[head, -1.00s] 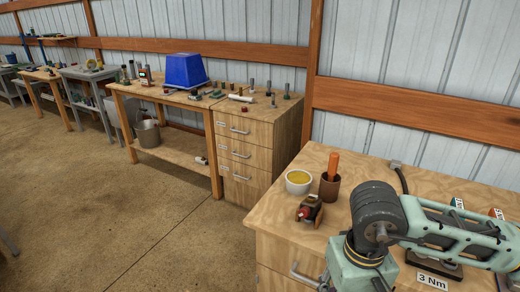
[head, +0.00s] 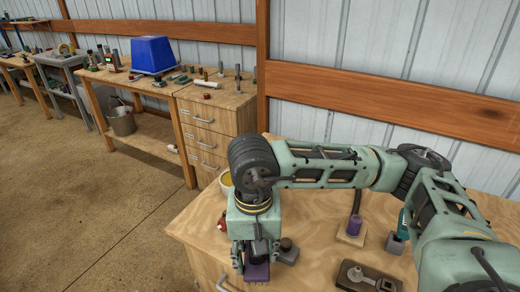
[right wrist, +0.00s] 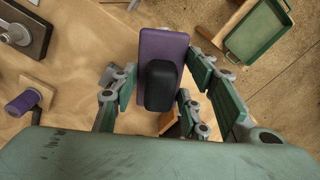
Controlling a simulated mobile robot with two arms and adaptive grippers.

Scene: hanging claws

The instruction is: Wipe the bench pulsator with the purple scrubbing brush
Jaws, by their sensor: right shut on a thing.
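My right gripper (head: 256,258) points down over the near part of the wooden bench and is shut on the purple scrubbing brush (head: 257,273). In the right wrist view the brush (right wrist: 163,45) shows a flat purple block with a dark handle between the fingers. A small grey block with a dark cap (head: 287,248) stands just right of the gripper. A dark plate with a silver round part (head: 369,279) lies further right. I cannot tell for sure which of these is the bench pulsator. Whether the brush touches anything is unclear. My left gripper is out of view.
A purple cylinder on a wooden base (head: 352,229) and a teal item on a grey base (head: 399,238) stand at the right. Bare bench top (head: 310,268) lies between the gripper and the dark plate.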

